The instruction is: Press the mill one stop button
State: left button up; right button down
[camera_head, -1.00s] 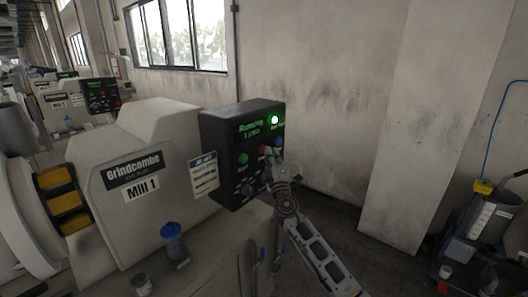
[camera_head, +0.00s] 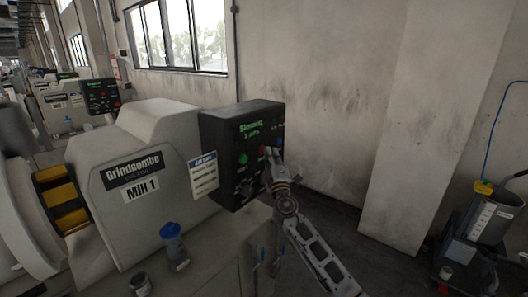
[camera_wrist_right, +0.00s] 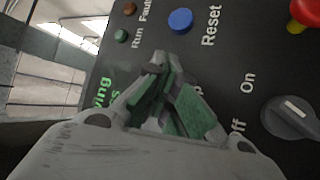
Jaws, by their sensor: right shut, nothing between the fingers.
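The Mill 1 control box (camera_head: 222,135) is black, and its green display (camera_head: 251,128) appears to read "Slowing". A red button (camera_head: 262,149), apparently the stop button, shows just beside my right fingertips between a green button (camera_head: 243,159) and a blue one. My right gripper (camera_head: 272,155) is shut and empty, its tips at the panel face. In the wrist view the shut fingers (camera_wrist_right: 165,85) cover the stop button and most of its label; I cannot tell whether they touch it. My left gripper is not in view.
In the wrist view the blue Reset button (camera_wrist_right: 180,20), the Off/On knob (camera_wrist_right: 290,118) and a red-on-yellow knob (camera_wrist_right: 303,14) lie close by. A blue-capped bottle (camera_head: 173,243) and a small pot (camera_head: 140,284) stand in front of the mill (camera_head: 125,170).

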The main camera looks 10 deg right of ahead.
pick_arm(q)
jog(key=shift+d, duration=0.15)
pick_arm(e)
jog(key=shift+s, duration=0.1)
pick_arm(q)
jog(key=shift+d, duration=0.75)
pick_arm(e)
jog(key=shift+s+d, duration=0.45)
jog(key=shift+s, duration=0.05)
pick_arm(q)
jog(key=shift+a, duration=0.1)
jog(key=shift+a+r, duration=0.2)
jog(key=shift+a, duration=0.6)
pick_arm(e)
jog(key=s+d, duration=0.1)
jog(key=s, duration=0.1)
jog(key=s+d, duration=0.2)
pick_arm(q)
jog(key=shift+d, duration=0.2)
